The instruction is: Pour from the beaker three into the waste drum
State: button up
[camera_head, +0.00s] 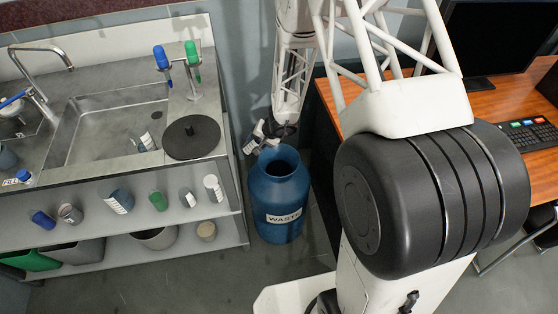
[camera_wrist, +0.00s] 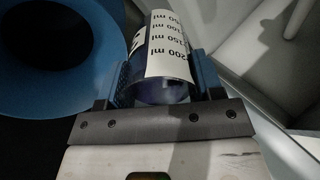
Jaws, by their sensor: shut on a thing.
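The blue waste drum (camera_head: 281,228) stands on the floor, open at the top, with a "WASTE" label on its front. Its round blue rim also shows at the left of the wrist view (camera_wrist: 98,58). My gripper (camera_head: 268,131) is just above the back left of the drum's mouth. In the wrist view my gripper (camera_wrist: 160,78) is shut on a clear beaker (camera_wrist: 165,85) with a white label of ml marks, beside the drum's opening. In the head view the beaker (camera_head: 257,138) looks tilted. Its number and any contents cannot be made out.
A steel sink bench (camera_head: 110,110) with a black round plate (camera_head: 191,137) stands left of the drum. Its shelf (camera_head: 135,222) holds several cups and beakers. A wooden desk (camera_head: 327,110) with a monitor is at the right, partly behind my body.

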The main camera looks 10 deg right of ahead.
aim_at(251, 144)
jog(key=shift+w+a+r+h, duration=0.25)
jog(key=shift+a+h, duration=0.15)
jog(key=shift+w+a+f+g+h, duration=0.2)
jog(key=shift+a+f+g+h, duration=0.15)
jog(key=shift+f, duration=0.25)
jog(key=shift+w+a+f+g+h, duration=0.25)
jog(key=shift+f+g+h, duration=0.2)
jog(key=shift+f, duration=0.15)
jog(key=shift+w+a+f+g+h, duration=0.15)
jog(key=shift+a+f+g+h, duration=0.1)
jog(key=shift+f+h, duration=0.15)
jog(key=shift+w+a+f+g+h, duration=0.15)
jog(key=shift+a+f+h, duration=0.15)
jog(key=shift+f, duration=0.2)
jog(key=shift+w+a+f+g+h, duration=0.4)
jog(key=shift+a+g+h, duration=0.2)
jog(key=shift+h, duration=0.3)
dwell(0.9)
jog(key=shift+r, duration=0.2)
jog(key=shift+r, duration=2.9)
jog(key=w+d+f+n, duration=0.2)
jog(key=w+d+n, duration=0.3)
jog(key=w+d, duration=0.9)
jog(key=shift+w+d, duration=0.2)
jog(key=shift+w, duration=0.45)
